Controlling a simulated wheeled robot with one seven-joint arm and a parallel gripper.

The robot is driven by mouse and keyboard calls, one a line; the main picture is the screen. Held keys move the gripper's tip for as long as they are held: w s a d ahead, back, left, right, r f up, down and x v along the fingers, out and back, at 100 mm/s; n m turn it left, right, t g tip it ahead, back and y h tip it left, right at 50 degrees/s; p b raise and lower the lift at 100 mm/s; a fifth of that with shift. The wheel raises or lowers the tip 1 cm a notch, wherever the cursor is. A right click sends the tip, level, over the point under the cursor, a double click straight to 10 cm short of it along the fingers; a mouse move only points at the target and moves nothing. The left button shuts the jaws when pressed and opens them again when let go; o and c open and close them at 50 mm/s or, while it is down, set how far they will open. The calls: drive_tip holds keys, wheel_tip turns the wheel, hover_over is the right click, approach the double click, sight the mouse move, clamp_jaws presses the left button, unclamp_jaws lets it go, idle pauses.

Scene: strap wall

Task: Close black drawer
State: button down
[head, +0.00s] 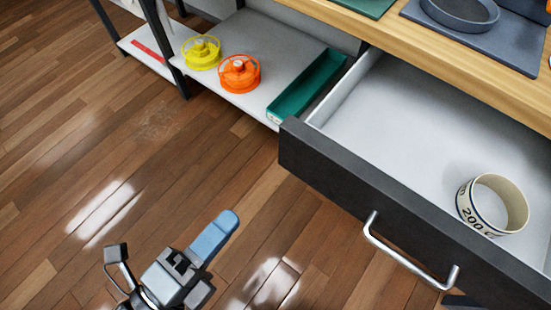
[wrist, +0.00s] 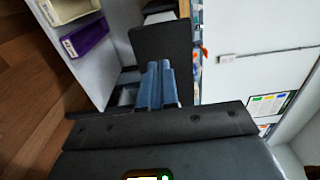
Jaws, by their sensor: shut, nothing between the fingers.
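The black drawer (head: 330,175) is pulled far out at the right of the head view, with a dark front, light grey inside and a silver bar handle (head: 405,257). A roll of tape (head: 492,204), cream with dark print, lies inside it. My gripper (head: 226,222) is shut and empty, its blue fingers together, low over the floor to the left of the drawer front and apart from it. The blue fingers also show in the wrist view (wrist: 157,84). A dark panel stands beyond them there; I cannot tell whether it is the drawer.
A wooden worktop (head: 430,48) runs above the drawer. A low grey shelf (head: 275,45) to its left holds a yellow spool (head: 201,52), an orange spool (head: 239,73) and a green tray (head: 308,87). The wooden floor (head: 90,150) at the left is clear.

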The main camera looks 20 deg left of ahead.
sight(354, 77)
drive_tip(key=x, duration=1.2)
drive_tip(key=shift+w+d, duration=0.1)
drive_tip(key=shift+w, duration=0.1)
drive_tip(key=p+x, duration=0.3)
drive_tip(key=x, duration=2.1)
drive_tip(key=shift+f, duration=0.1)
drive_tip(key=shift+w+d, duration=0.1)
drive_tip(key=shift+w, duration=0.05)
drive_tip(key=shift+w+d, duration=0.1)
drive_tip(key=shift+p, duration=0.3)
